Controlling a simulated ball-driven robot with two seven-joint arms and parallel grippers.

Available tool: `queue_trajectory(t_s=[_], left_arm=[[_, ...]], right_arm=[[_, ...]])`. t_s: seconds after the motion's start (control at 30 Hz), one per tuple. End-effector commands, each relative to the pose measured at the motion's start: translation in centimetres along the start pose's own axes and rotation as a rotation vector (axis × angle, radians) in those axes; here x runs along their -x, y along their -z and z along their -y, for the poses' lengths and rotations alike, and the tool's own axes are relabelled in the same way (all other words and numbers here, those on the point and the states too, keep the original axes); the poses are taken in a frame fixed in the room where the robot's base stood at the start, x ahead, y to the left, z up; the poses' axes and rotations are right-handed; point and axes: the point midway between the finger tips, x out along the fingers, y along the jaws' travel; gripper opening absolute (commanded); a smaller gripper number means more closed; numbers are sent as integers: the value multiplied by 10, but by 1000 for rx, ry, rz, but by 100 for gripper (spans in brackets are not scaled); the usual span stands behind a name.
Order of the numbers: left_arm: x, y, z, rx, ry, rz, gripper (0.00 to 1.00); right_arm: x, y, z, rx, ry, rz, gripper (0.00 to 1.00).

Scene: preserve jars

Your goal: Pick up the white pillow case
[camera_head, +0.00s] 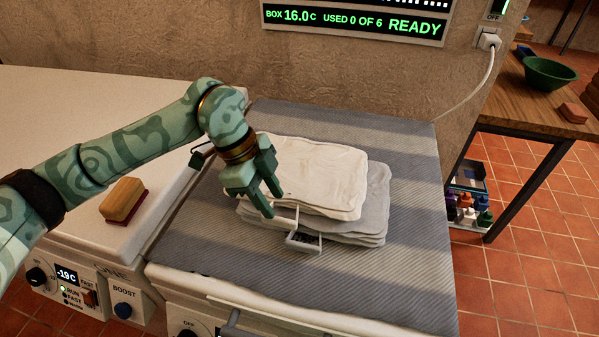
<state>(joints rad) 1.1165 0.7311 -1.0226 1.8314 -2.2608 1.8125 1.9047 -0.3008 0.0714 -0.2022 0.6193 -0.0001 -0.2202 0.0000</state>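The white pillow case (325,180) lies folded flat on top of a stack of grey folded cloth (375,205). The stack rests on a grey striped cloth surface. My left gripper (273,203) comes in from the left, over the left edge of the pillow case, with its fingers pointing down and to the right. Its fingers look apart, with nothing seen between them. It hides part of the pillow case's left side; I cannot tell whether it touches the cloth. My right gripper is not in view.
A wooden brush (123,200) lies on the white top at left. A wooden table (540,95) with a green bowl (550,74) stands at right. The striped surface (415,270) is clear at front right.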

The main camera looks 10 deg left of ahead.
Motion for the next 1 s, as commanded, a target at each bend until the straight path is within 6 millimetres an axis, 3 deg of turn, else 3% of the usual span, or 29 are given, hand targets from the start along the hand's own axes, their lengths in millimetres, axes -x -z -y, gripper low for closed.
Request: queue_trajectory(t_s=[0.3, 0.5, 0.53, 0.67, 1.0], left_arm=[[-48, -7, -7, -1, -4, -2, 36], [-48, -7, -7, -1, 0, -1, 36], [-47, -7, -7, -1, 0, -1, 34], [-47, -7, -7, -1, 0, -1, 0], [-46, -6, -6, -1, 1, -1, 0]], right_arm=[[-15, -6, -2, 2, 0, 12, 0], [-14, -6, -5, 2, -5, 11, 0], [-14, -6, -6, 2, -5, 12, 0], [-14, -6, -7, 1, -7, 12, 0], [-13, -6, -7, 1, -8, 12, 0]])
